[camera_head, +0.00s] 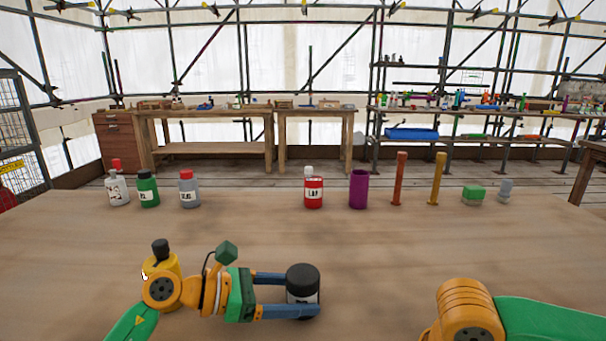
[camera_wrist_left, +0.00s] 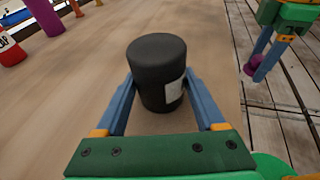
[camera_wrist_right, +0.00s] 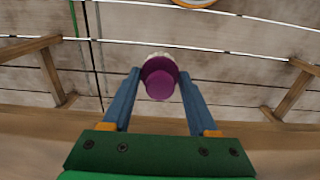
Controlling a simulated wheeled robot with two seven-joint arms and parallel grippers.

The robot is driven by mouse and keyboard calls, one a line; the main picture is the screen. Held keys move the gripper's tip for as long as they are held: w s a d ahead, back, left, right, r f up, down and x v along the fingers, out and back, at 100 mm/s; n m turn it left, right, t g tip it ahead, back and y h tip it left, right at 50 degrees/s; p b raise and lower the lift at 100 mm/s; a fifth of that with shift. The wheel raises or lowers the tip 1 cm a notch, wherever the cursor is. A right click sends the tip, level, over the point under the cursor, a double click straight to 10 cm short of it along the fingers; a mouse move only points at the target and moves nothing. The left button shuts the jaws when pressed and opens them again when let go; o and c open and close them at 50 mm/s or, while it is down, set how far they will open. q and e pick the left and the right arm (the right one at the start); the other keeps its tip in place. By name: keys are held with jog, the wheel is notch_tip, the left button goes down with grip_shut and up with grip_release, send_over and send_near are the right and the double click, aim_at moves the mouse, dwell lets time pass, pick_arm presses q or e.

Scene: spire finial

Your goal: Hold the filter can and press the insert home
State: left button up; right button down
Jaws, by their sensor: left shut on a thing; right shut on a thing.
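The filter can (camera_head: 303,281) is a black cylinder with a white label, upright above or on the table's near part; I cannot tell which. My left gripper (camera_head: 303,293) is shut around its sides. The left wrist view shows the can (camera_wrist_left: 157,66) between the blue fingers, its dark top uncovered. The insert (camera_wrist_right: 160,83), a purple stepped round piece with a pale far rim, is between the fingers of my right gripper (camera_wrist_right: 160,77). The left wrist view shows that gripper and the insert (camera_wrist_left: 251,66) past the table edge, apart from the can. The head view does not show them.
Behind are several bottles, including a red one (camera_head: 313,193), a purple cylinder (camera_head: 358,190), an orange post (camera_head: 399,180) and a green block (camera_head: 473,195). The table between is clear.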

dwell(0.3)
pick_arm(q)
jog(key=o, duration=1)
jog(key=shift+c, duration=0.2)
jog(key=shift+a, duration=0.1)
